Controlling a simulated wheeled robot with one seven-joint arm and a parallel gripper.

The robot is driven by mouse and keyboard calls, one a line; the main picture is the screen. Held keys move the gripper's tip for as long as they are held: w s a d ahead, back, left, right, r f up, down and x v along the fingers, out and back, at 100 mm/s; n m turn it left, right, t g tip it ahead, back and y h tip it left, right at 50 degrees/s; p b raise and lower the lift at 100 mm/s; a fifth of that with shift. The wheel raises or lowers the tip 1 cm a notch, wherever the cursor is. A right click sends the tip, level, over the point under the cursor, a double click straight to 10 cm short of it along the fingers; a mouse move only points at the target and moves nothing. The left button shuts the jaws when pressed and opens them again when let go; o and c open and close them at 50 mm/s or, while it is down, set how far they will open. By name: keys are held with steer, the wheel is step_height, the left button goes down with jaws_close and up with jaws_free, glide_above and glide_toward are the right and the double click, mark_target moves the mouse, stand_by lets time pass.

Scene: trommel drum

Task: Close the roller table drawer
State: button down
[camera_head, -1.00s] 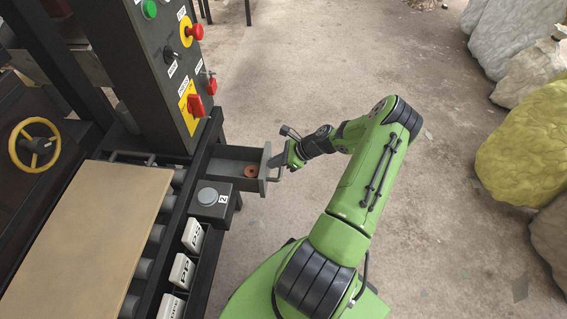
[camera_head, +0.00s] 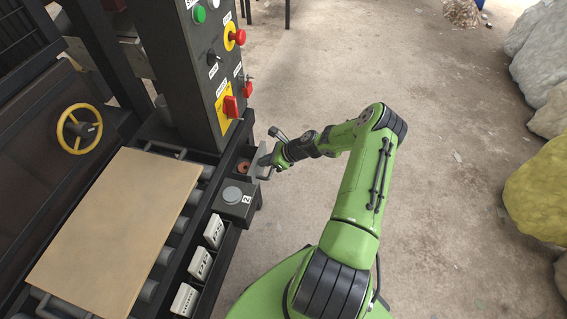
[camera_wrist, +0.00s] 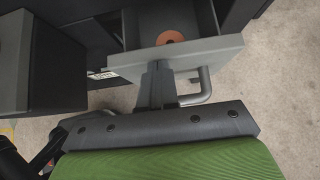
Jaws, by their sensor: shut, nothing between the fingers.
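The grey drawer (camera_head: 259,162) of the roller table (camera_head: 190,215) sticks out only a little from the table's right side. In the wrist view its front panel (camera_wrist: 180,58) runs across the top, with a bent bar handle (camera_wrist: 200,88) on its outer face. An orange-brown ring (camera_wrist: 170,37) lies inside the drawer. My gripper (camera_wrist: 158,68) is shut and empty, its fingertips at the drawer's front panel beside the handle; it also shows in the head view (camera_head: 268,160). Whether the fingertips press on the panel is hard to tell.
A grey box with a round button (camera_head: 233,195) stands just below the drawer in the head view. A control panel (camera_head: 205,70) with a red emergency button rises above it. A flat tan board (camera_head: 115,230) lies on the rollers. The floor to the right is clear, with big sacks (camera_head: 540,185) beyond.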

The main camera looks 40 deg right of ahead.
steer(key=w+a, duration=0.1)
steer(key=w, duration=0.1)
steer(key=w+a, duration=0.2)
steer(key=shift+w+a+r, duration=0.1)
steer(key=shift+w+a, duration=0.2)
steer(key=shift+w+r, duration=0.1)
